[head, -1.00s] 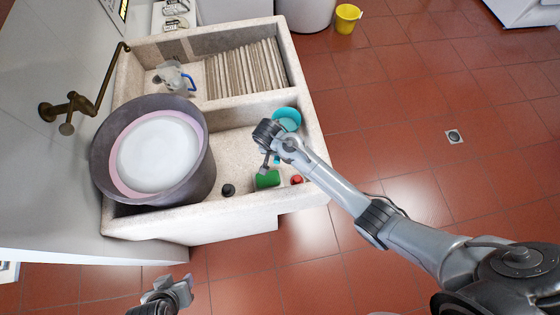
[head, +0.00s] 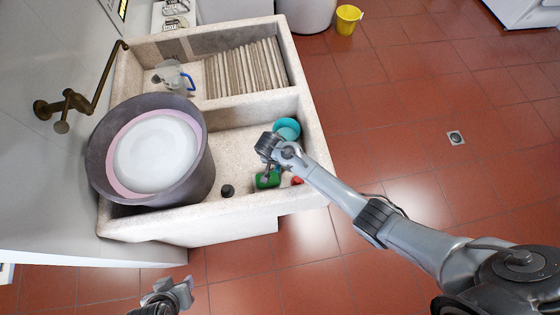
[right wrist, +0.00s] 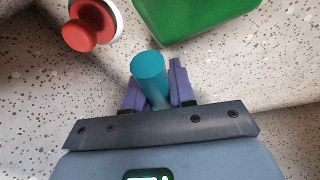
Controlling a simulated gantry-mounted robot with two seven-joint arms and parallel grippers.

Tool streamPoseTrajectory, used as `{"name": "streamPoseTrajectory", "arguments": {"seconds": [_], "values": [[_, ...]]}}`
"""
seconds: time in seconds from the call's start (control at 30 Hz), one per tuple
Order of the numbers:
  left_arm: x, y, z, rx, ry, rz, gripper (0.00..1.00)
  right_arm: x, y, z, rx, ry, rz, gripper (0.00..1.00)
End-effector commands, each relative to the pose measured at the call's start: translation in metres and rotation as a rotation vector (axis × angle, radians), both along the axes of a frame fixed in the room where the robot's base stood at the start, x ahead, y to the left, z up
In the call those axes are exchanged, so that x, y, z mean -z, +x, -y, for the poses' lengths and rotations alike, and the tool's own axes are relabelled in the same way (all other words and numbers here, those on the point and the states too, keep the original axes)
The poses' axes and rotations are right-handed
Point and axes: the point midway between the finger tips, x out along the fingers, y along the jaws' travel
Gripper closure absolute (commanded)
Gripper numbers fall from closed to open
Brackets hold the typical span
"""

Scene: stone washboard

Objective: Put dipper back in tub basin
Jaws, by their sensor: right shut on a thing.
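The teal dipper (head: 287,128) has its round cup beside my right arm in the stone sink's lower compartment. My right gripper (head: 267,180) is shut on the dipper's handle, whose teal rod (right wrist: 149,72) stands between the two purple fingers (right wrist: 156,88) in the right wrist view. My arm hides part of the dipper in the head view. A large dark tub (head: 203,165) with a pink-rimmed basin (head: 117,170) holding white contents stands at the sink's left. My left gripper (head: 174,290) is empty with its fingers apart, below the sink's front.
A green object (head: 268,181), a red-topped object (head: 297,181) and a dark knob (head: 228,191) are near my right gripper. A ribbed washboard (head: 245,68) and a blue-handled jug (head: 174,75) occupy the back compartment. A brass tap (head: 65,105) juts from the wall.

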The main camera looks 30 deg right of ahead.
Motion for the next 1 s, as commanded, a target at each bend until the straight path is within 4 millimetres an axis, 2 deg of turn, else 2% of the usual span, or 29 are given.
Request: {"name": "streamPoseTrajectory", "arguments": {"seconds": [0.17, 0.2, 0.37, 0.77, 1.0], "values": [[0.001, 0.000, 0.000, 0.000, 0.000, 0.000, 0.57, 0.003, 0.000, 0.000, 0.000, 0.000, 0.000, 1.00], [0.001, 0.000, 0.000, 0.000, 0.000, 0.000, 0.57, 0.003, 0.000, 0.000, 0.000, 0.000, 0.000, 0.72], [0.001, 0.000, -0.001, 0.002, 0.003, -0.001, 0.57, 0.003, 0.000, 0.000, 0.000, 0.000, 0.000, 0.50], [-0.001, 0.000, -0.003, 0.009, 0.012, 0.000, 0.57, -0.004, 0.000, -0.001, 0.000, 0.001, 0.001, 0.50], [-0.011, 0.000, -0.002, 0.008, 0.011, 0.000, 0.57, -0.038, -0.001, -0.009, -0.002, 0.002, 0.004, 0.50]]}}
